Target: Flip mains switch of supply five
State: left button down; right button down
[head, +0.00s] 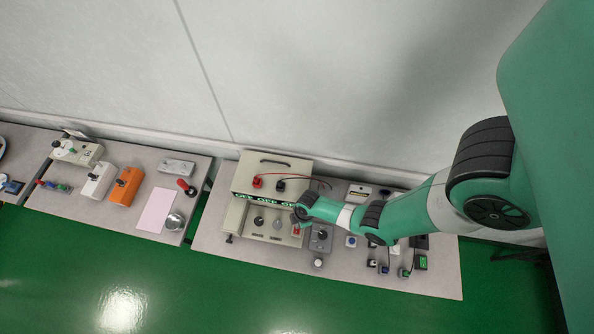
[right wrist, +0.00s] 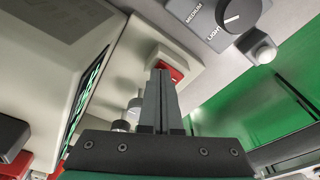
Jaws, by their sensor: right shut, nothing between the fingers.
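The power supply (head: 292,168) is a cream box with a handle on top, red and black terminals, a lit green display and a front panel with knobs. A red mains switch (head: 296,230) sits at the right end of that front panel. In the right wrist view the red switch (right wrist: 172,66) sits in a cream surround, directly beyond my fingertips. My right gripper (right wrist: 160,78) is shut and empty, its tips overlapping the switch's lower left edge in the picture. I cannot tell if they touch it. My right arm (head: 340,214) reaches in from the right. My left gripper is out of view.
A grey tester with a dial (head: 320,237) stands just right of the supply. Several small devices lie further right on the bench (head: 445,280). Another bench at left holds an orange tester (head: 126,187) and a red-knobbed lever (head: 186,186). Green floor lies in front.

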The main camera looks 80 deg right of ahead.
notch_tip(320, 180, up, 7)
jog(key=p, duration=0.7)
jog(key=shift+a, duration=0.1)
dwell(0.4)
